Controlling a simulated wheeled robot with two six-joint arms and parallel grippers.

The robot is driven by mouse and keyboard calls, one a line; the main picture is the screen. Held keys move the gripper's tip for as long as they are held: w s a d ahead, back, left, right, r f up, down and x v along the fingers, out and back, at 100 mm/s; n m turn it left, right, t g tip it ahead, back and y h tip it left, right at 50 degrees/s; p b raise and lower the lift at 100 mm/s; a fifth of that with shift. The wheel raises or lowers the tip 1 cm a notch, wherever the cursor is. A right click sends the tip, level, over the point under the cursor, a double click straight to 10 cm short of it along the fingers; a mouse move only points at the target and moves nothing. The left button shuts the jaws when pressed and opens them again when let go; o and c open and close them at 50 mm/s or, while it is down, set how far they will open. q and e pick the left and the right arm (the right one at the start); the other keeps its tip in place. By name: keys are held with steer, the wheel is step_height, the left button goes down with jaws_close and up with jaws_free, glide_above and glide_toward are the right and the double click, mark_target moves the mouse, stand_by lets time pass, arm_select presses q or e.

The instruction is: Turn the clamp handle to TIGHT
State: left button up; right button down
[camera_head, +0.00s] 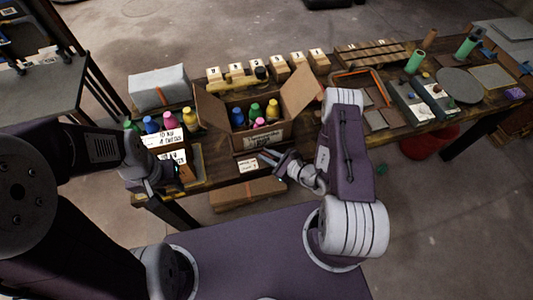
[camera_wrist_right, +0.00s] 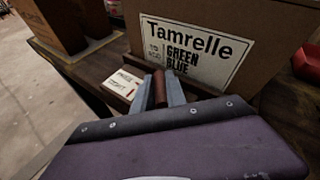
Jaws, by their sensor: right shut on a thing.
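The clamp handle (camera_wrist_right: 159,88) is a short reddish-brown bar at the front edge of the bench, just below a cardboard box. My right gripper (camera_wrist_right: 160,92) is shut on it, with one grey finger on each side. A small white card (camera_wrist_right: 122,83) with dark print too small to read lies left of the handle. In the head view my right gripper (camera_head: 268,158) reaches the bench's front edge, and the handle is too small to make out there. My left gripper (camera_head: 172,172) is by the bench's left end; its fingers are not clear.
The open cardboard box (camera_head: 262,137) holds several coloured bottles and carries a "Tamrelle GREEN BLUE" label. More bottles (camera_head: 170,120) stand left of it behind white labels. Numbered wooden blocks (camera_head: 236,72) line the back.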

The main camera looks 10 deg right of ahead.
steer(key=shift+r+m+t+h+p, duration=0.1)
steer(key=shift+m+t+h+p, duration=0.5)
steer(key=shift+m+h, duration=0.9)
steer(key=shift+w, duration=0.1)
steer(key=c, duration=1.4)
jaws_free()
steer(key=shift+o, duration=0.2)
steer(key=shift+d, duration=0.1)
steer(key=p+v, duration=0.5)
steer(key=v, duration=0.4)
